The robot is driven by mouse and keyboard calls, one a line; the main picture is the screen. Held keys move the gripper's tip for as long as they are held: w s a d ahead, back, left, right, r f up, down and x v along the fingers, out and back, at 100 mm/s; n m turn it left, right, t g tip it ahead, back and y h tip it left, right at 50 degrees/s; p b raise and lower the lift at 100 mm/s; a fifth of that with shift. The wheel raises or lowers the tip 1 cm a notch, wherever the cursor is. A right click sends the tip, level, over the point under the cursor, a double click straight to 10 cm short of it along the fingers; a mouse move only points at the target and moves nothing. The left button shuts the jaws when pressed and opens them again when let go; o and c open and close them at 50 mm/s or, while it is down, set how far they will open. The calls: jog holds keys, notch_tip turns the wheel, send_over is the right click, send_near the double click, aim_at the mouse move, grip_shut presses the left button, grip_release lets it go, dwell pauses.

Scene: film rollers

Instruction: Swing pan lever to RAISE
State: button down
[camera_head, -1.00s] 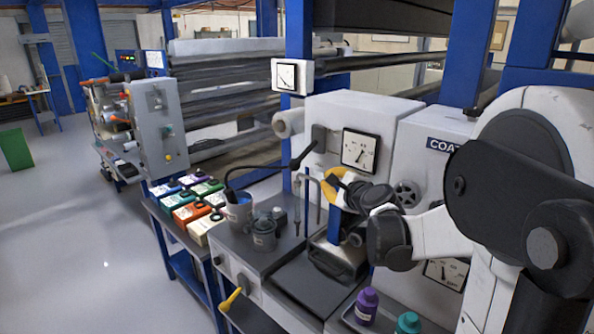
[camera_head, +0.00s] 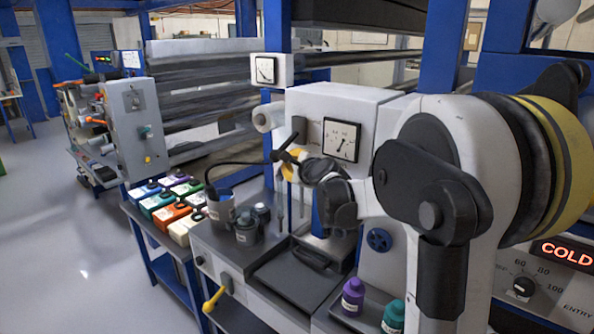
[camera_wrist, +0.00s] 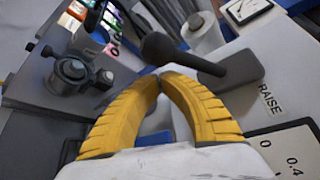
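The pan lever (camera_head: 287,142) is a black rod with a round knob, set on a dark plate on the white cabinet front. In the wrist view the lever (camera_wrist: 200,62) reaches from its plate towards the left, and its knob is just beyond my fingertips. The word RAISE (camera_wrist: 270,99) is printed beside the plate's lower right end. My gripper (camera_wrist: 160,80) has two yellow fingers that meet at the tips with nothing seen between them. In the head view my gripper (camera_head: 292,165) is just below the lever, partly hidden by my wrist; contact cannot be told.
Metal cups (camera_head: 247,226) and coloured boxes (camera_head: 172,210) stand to the left. A dark pan (camera_head: 295,268) lies below. Purple (camera_head: 353,297) and teal (camera_head: 393,316) bottles stand at the front right.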

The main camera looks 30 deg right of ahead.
jog(key=shift+w+a+r, duration=0.1)
jog(key=shift+a+r, duration=0.05)
jog(key=shift+a, duration=0.15)
jog(key=shift+a+r+p, duration=0.2)
jog(key=shift+r+p, duration=0.15)
jog(key=shift+p, duration=0.2)
jog(key=shift+a+r+m+p, duration=0.1)
jog(key=shift+r+m+p, duration=0.05)
jog(key=shift+m+p, duration=0.2)
jog(key=r+m+g+y+p, duration=0.1)
jog(key=r+p, duration=0.1)
jog(key=p, duration=0.1)
jog(key=a+r+m+g+y+p, duration=0.1)
jog(key=r+m+p, duration=0.1)
jog(key=p, duration=0.1)
jog(key=s+a+r+m+g+y+p, duration=0.1)
jog(key=r+y+p, duration=0.1)
jog(key=r+p, duration=0.1)
jog(key=shift+m, duration=0.35)
jog(key=shift+d+r+p, duration=0.1)
jog(key=shift+r+p, duration=0.6)
jog(key=shift+p, duration=0.05)
